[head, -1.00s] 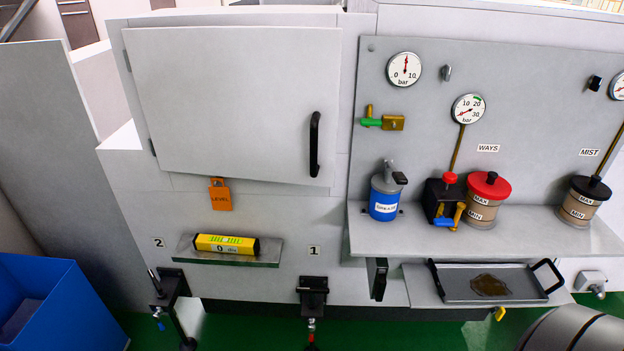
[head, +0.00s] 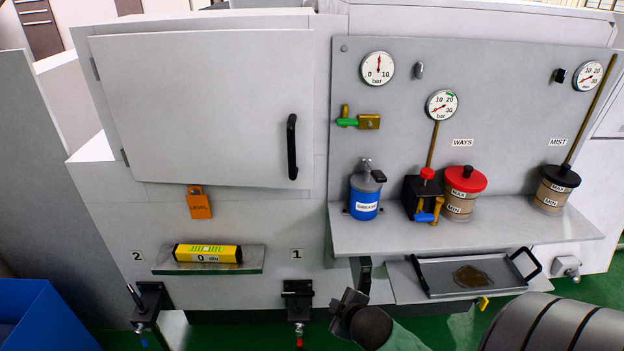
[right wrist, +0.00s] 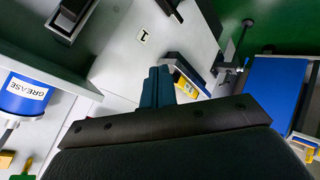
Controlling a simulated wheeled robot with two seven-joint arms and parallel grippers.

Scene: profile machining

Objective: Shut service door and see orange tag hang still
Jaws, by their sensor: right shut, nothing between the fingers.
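The service door (head: 205,110) is a large grey panel hinged on its left, with a black upright handle (head: 292,147) near its right edge. It lies close to the cabinet front; I cannot tell whether it is fully shut. The orange tag (head: 199,204), marked LEVEL, hangs just below the door's lower edge and looks nearly upright. My right gripper (head: 347,306) is low at the bottom centre, below and right of the door, apart from door and tag. Its fingers (right wrist: 157,86) are together and empty in the right wrist view. My left gripper is out of view.
A yellow level (head: 208,253) rests on a metal ledge (head: 255,262). A shelf (head: 470,232) right of the door holds a blue grease can (head: 365,196) and other containers. A drip tray (head: 440,280) sits below it. A blue bin (head: 45,315) stands lower left.

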